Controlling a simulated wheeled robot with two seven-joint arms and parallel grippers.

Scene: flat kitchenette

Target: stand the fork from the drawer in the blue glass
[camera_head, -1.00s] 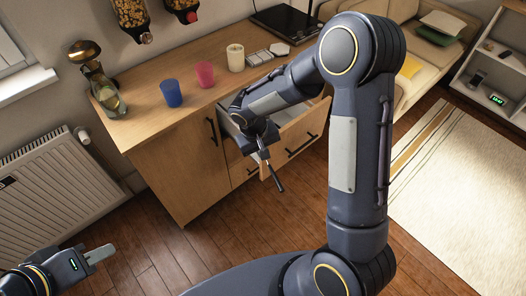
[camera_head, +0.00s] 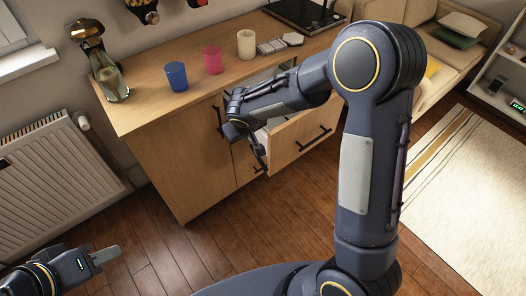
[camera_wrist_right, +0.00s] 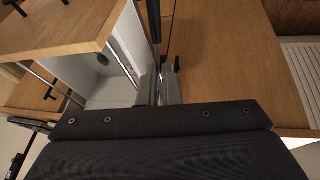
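The blue glass (camera_head: 176,76) stands upright on the wooden counter, left of a pink glass, and looks empty. The drawer (camera_head: 300,138) below the counter is open; its pale inside (camera_wrist_right: 110,72) shows in the right wrist view. My right gripper (camera_head: 260,152) points down at the left end of the open drawer, below counter height. My left gripper (camera_head: 106,255) is at the lower left, far from the counter, seen edge-on.
The pink glass (camera_head: 213,59), a cream cup (camera_head: 246,44) and a glass bottle (camera_head: 112,82) stand on the counter (camera_head: 150,108). A grey sectioned tray (camera_head: 272,46) lies right of the cup. A radiator (camera_head: 60,165) is at the left. My right arm covers part of the drawer.

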